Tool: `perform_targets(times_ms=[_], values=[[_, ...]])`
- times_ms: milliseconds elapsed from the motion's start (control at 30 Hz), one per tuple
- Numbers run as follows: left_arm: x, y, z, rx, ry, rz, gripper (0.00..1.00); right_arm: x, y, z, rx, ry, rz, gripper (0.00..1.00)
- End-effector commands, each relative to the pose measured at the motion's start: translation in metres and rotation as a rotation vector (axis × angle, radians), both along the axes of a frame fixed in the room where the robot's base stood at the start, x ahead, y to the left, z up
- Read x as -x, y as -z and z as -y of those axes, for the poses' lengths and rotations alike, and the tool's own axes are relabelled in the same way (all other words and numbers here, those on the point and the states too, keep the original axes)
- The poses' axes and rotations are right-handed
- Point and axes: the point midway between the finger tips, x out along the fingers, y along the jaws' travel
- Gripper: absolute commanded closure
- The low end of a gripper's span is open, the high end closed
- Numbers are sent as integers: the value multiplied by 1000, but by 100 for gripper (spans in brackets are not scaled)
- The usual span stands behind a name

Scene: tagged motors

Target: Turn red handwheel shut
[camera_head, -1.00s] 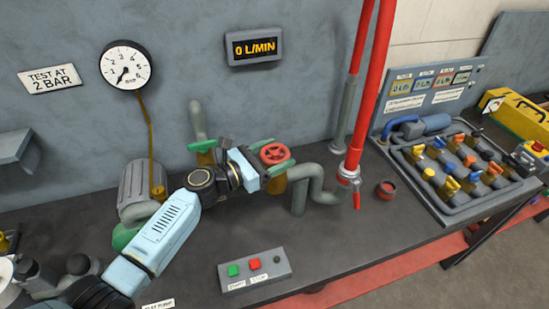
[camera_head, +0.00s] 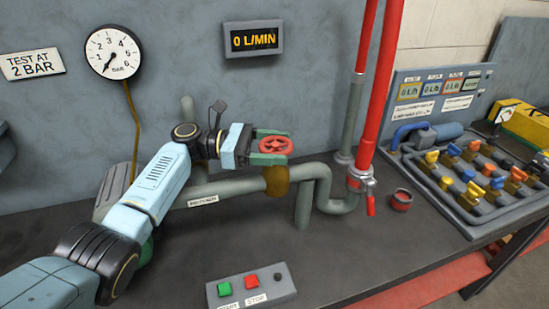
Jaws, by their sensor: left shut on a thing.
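The red handwheel (camera_head: 275,146) sits on top of a brass valve body (camera_head: 276,180) on the grey pipe, near the middle of the head view. My left gripper (camera_head: 272,148) reaches in from the left, with its green fingers on either side of the wheel. It is shut on the wheel's rim, and the fingers hide part of it. The display (camera_head: 253,39) on the wall reads 0 L/MIN. My right gripper is not in view.
A gauge (camera_head: 113,53) hangs on the wall at left. A start/stop box (camera_head: 251,285) lies at the bench front. A red vertical pipe (camera_head: 380,90) with a red lever (camera_head: 370,204) stands right of the wheel. A red cap-like ring (camera_head: 402,200) and a valve panel (camera_head: 470,185) are further right.

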Motion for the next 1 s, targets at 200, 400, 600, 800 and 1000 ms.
perform_targets(times_ms=[200,400,600,800,1000], values=[[0,1,0,0,30,-2,54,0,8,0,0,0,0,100],[1,0,1,0,35,-2,54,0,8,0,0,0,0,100],[1,0,1,0,34,-2,54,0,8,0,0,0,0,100],[0,0,1,0,34,-1,9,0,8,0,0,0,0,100],[0,0,0,0,33,0,9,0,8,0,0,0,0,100]])
